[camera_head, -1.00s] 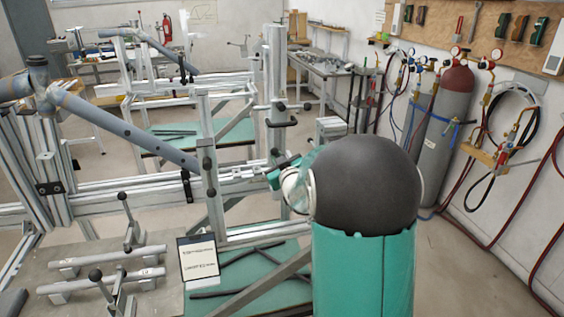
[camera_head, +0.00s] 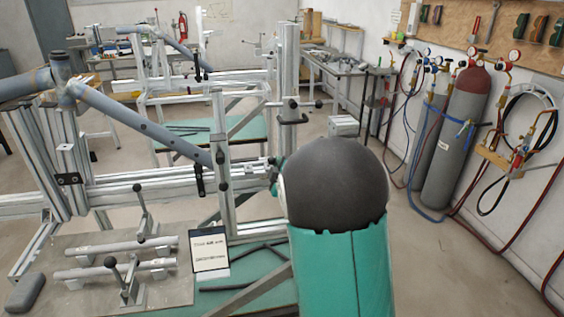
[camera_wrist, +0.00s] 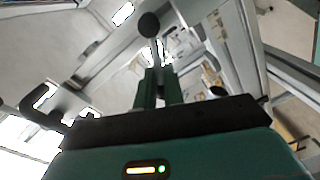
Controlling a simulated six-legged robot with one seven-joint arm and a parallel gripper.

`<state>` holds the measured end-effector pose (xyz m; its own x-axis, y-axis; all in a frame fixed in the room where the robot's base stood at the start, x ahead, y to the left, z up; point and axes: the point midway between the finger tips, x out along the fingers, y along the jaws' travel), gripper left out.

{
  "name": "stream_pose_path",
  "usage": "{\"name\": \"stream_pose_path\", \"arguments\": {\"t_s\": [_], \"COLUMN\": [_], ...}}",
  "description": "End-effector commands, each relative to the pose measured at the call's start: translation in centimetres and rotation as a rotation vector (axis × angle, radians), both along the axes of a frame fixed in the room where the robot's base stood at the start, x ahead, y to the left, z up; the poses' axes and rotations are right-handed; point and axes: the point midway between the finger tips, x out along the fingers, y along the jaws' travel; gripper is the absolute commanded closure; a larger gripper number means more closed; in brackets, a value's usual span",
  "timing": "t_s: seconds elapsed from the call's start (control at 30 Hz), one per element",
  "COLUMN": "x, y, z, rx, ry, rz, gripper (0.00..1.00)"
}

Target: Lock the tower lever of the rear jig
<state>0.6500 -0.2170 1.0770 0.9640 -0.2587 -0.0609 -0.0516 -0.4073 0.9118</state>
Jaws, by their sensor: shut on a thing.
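In the wrist view, my gripper (camera_wrist: 157,88) has its two green fingers shut on a lever (camera_wrist: 149,26) with a black ball knob, which sticks out beyond the fingertips. In the head view, my dark, teal arm hides most of the gripper; only a small teal part (camera_head: 276,172) shows at the near jig's slotted rail. The near jig (camera_head: 130,193) carries a blue-grey tube frame (camera_head: 140,122). Its tall right tower (camera_head: 288,75) has black-knobbed handles (camera_head: 293,103). A black upright lever (camera_head: 199,180) stands near the lower tube end. The held lever's lock state cannot be told.
A plate with toggle clamps and tubes (camera_head: 118,252) lies at front left, beside a small sign (camera_head: 209,251). Another jig (camera_head: 190,82) stands farther back. Gas cylinders (camera_head: 456,135) and hoses line the right wall.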

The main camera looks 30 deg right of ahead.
Motion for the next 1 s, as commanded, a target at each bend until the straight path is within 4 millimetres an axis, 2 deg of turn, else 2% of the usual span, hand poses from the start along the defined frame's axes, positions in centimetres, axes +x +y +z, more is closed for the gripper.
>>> {"name": "stream_pose_path", "arguments": {"t_s": [0.03,0.5,1.0], "x": [0.4,0.5,0.5], "y": [0.6,1.0,1.0], "z": [0.6,-1.5,-2.0], "rx": [-0.049,-0.362,-0.430], "ry": [-0.006,0.087,0.110], "rz": [0.011,0.010,0.010], "gripper": [1.00,1.00,1.00]}}
